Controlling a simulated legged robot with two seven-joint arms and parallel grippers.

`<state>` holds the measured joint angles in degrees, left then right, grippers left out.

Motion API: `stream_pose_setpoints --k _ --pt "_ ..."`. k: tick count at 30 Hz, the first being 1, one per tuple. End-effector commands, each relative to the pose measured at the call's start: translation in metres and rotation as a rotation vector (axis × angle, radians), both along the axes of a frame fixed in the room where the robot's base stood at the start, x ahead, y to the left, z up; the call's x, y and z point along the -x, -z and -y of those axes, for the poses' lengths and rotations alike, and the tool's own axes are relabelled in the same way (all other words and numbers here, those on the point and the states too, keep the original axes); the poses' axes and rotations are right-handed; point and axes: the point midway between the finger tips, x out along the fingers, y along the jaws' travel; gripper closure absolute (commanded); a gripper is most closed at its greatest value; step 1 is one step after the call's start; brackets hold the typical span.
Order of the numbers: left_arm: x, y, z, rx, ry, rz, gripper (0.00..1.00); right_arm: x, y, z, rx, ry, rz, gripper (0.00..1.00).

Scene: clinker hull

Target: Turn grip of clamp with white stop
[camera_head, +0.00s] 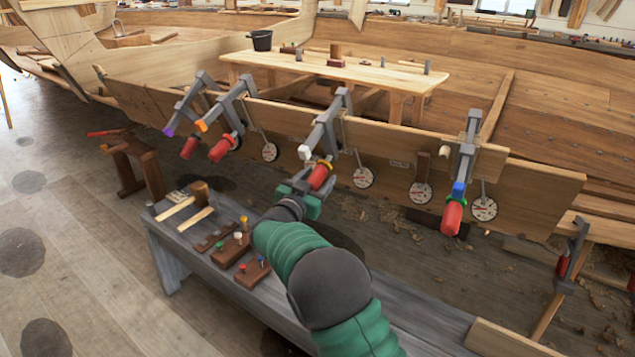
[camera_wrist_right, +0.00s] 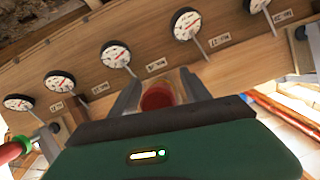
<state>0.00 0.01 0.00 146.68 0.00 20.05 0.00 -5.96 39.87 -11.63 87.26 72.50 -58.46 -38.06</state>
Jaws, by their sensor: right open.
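The clamp with the white stop (camera_head: 304,152) hangs on the hull plank, its grey bar (camera_head: 327,122) slanting down to a red grip (camera_head: 319,177) with a yellow collar. My right gripper (camera_head: 306,189) is open at the lower end of this grip, with its green body partly covering the view. In the right wrist view the red grip (camera_wrist_right: 157,97) shows end-on between the two grey fingers, which stand apart on either side of it. I cannot tell whether either finger touches it. My left gripper is not in view.
Neighbouring clamps have purple (camera_head: 169,131) and orange (camera_head: 201,126) stops; another (camera_head: 453,213) with a red grip hangs at right. Round dials (camera_head: 363,177) hang along the plank (camera_head: 395,150). A grey bench (camera_head: 222,263) below carries a mallet (camera_head: 201,192) and wooden blocks (camera_head: 252,272).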

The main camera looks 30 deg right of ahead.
Motion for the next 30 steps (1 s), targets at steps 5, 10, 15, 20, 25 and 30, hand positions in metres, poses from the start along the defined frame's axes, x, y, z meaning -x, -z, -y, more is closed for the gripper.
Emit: stream_pose_setpoints --k 5,10,15,20,25,30 --pt "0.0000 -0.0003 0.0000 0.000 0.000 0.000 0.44 -0.0001 -0.0007 0.0010 0.000 0.001 0.000 0.44" --pt "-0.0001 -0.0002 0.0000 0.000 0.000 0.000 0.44 -0.0001 -0.0005 0.0008 0.000 0.001 0.000 0.61" --pt "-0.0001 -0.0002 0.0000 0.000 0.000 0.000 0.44 0.0000 -0.0004 0.0006 -0.001 0.001 0.001 0.84" --pt "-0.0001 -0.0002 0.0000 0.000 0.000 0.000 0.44 0.0001 -0.0004 0.0004 -0.001 0.001 0.001 1.00" --pt "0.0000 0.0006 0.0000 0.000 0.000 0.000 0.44 0.0001 0.0000 0.0003 -0.004 -0.002 0.007 1.00" --pt "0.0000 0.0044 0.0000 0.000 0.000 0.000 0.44 0.0000 0.0008 0.0002 -0.024 -0.017 0.044 1.00"
